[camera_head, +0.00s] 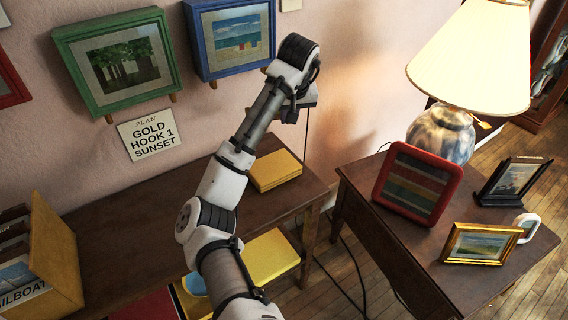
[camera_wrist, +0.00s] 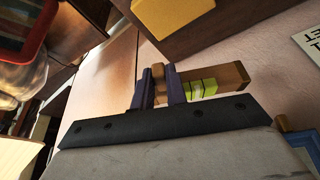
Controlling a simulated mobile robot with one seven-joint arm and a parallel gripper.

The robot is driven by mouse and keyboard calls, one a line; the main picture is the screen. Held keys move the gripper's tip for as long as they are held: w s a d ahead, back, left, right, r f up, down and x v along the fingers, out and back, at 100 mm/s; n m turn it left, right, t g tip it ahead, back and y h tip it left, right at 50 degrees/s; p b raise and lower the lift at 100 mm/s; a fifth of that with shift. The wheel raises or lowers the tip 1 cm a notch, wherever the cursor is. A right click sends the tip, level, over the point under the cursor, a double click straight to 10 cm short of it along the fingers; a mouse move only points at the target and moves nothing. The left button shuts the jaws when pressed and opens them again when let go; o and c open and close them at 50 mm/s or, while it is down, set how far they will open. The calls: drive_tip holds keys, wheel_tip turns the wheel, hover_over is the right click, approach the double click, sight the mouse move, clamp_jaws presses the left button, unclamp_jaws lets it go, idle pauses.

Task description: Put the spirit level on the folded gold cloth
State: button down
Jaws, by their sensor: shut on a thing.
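My gripper (camera_wrist: 160,88) is shut on the spirit level (camera_wrist: 232,74), a wooden bar with a bright yellow-green vial section, gripped near one end. In the head view my arm reaches over the dark wooden console, and my wrist hides the fingers and most or all of the level. The folded gold cloth (camera_head: 274,170) lies as a thick flat block at the right end of the console top. It shows in the wrist view (camera_wrist: 170,12) at the top, beyond the level and apart from it.
The console top (camera_head: 130,215) is bare left of the cloth; a yellow box (camera_head: 55,255) stands at its left end. Green (camera_head: 115,62) and blue (camera_head: 232,40) frames hang above. A side table (camera_head: 375,225) at right holds a lamp (camera_head: 440,135) and several frames.

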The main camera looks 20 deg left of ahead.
sight(287, 165)
wheel_tip(287, 165, down, 15)
drive_tip(key=shift+f+p, duration=0.1)
drive_tip(key=shift+p, duration=0.9)
drive_tip(key=shift+f, duration=0.2)
drive_tip(key=c, duration=1.4)
unclamp_jaws()
drive_tip(key=shift+r, duration=0.1)
drive_tip(key=shift+r, duration=0.2)
drive_tip(key=b+v, duration=0.1)
drive_tip(key=v, duration=1.1)
drive_tip(key=shift+b, duration=0.35)
